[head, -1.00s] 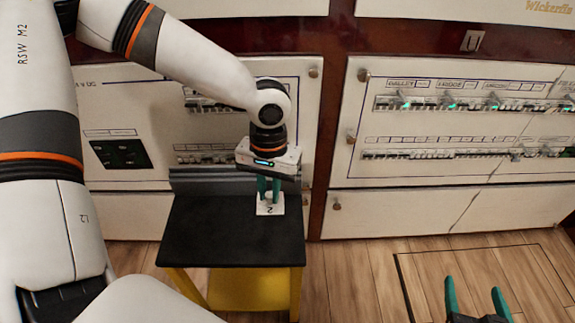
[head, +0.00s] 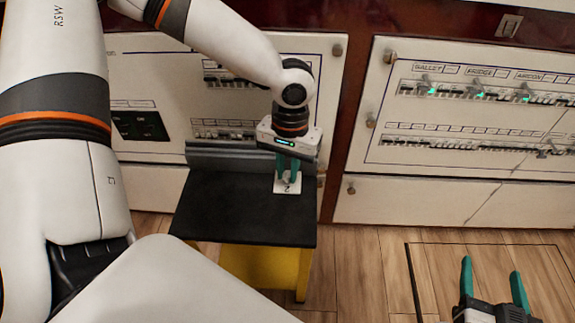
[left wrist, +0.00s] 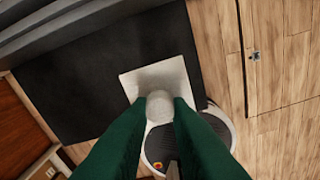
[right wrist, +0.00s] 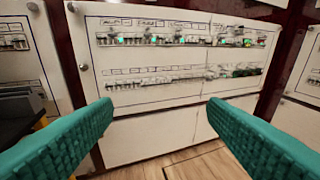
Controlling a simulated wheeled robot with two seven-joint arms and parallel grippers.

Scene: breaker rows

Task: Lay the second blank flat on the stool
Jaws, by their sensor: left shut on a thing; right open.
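A white square blank (head: 288,183) marked "2" is at the right rear part of the black-topped stool (head: 225,215). My left gripper (head: 287,177) points down and is shut on the blank's round knob. In the left wrist view the blank (left wrist: 140,83) shows flat over the stool top (left wrist: 100,65), with the knob (left wrist: 160,103) between the green fingers. I cannot tell whether its underside touches the stool. My right gripper (head: 494,285) is open and empty at the lower right, off the stool; in the right wrist view its fingers are wide apart.
A grey ledge (head: 230,157) runs behind the stool. White breaker panels (head: 460,175) with switch rows stand behind, beside a dark red post. The wooden floor (head: 360,265) right of the stool is clear.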

